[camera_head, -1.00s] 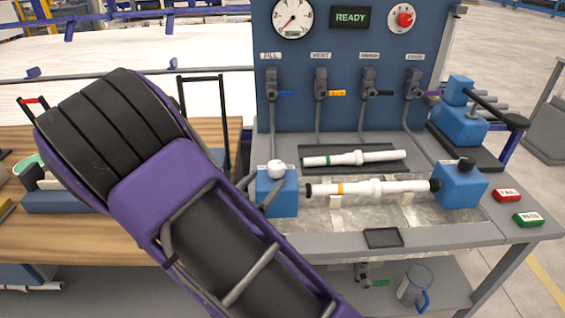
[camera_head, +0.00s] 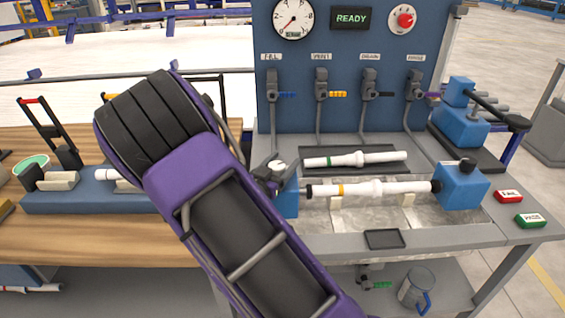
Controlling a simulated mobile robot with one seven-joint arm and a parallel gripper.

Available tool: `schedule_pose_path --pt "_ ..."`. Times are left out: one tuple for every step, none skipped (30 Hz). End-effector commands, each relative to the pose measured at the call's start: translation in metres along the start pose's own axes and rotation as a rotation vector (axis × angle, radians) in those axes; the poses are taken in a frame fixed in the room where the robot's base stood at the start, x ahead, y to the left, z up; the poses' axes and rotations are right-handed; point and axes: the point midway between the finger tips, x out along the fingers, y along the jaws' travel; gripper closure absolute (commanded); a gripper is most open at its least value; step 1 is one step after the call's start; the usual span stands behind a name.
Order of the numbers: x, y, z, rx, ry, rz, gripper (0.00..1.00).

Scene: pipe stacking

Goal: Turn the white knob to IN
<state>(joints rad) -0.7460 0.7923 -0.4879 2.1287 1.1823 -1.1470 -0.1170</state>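The white knob (camera_head: 278,166) sits on top of the left blue block (camera_head: 289,203) of the test bench. My arm hides most of that block, and the knob is only partly visible. No IN marking is readable. My dark gripper (camera_head: 272,171) is at the knob, its tips seeming to overlap or touch its left side. Whether the fingers are around the knob, or open or shut, cannot be told. A white pipe with a yellow band (camera_head: 370,189) lies between the left block and the right blue block (camera_head: 461,187).
A white pipe with a green band (camera_head: 355,159) lies on a black tray behind. Valve levers (camera_head: 322,84) line the blue panel (camera_head: 340,115), under a READY display (camera_head: 350,18). Red (camera_head: 508,196) and green (camera_head: 530,220) buttons are at right. A wooden bench (camera_head: 100,235) is at left.

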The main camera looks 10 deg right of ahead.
Motion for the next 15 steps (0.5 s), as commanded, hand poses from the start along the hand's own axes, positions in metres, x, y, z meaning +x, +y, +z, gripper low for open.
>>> schedule_pose_path --pt "-0.0002 -0.0001 0.0000 0.000 0.000 0.000 0.42" --pt "-0.0002 -0.0001 0.0000 0.000 0.000 0.000 0.48" --pt "-0.0002 -0.0001 0.0000 0.000 0.000 0.000 0.55" --pt "-0.0003 -0.0001 0.0000 0.000 0.000 0.000 0.60" --pt "-0.0003 -0.0001 0.0000 0.000 0.000 0.000 0.66" --pt "-0.0003 -0.0001 0.0000 0.000 0.000 0.000 0.73" --pt "-0.0003 -0.0001 0.0001 0.000 0.000 0.000 0.78" --pt "-0.0003 -0.0001 0.0001 0.000 0.000 0.000 0.84" --pt "-0.0004 -0.0001 0.0000 0.000 0.000 0.000 0.91" --pt "-0.0004 -0.0001 0.0001 0.000 0.000 0.000 0.96" --pt "-0.0004 -0.0001 0.0001 0.000 0.000 0.000 1.00" --pt "-0.0004 -0.0001 0.0000 0.000 0.000 0.000 1.00" --pt "-0.0004 -0.0001 0.0000 0.000 0.000 0.001 1.00" --pt "-0.0003 -0.0002 -0.0002 0.000 0.001 0.004 1.00" --pt "-0.0002 -0.0002 -0.0006 0.000 0.001 0.012 1.00"
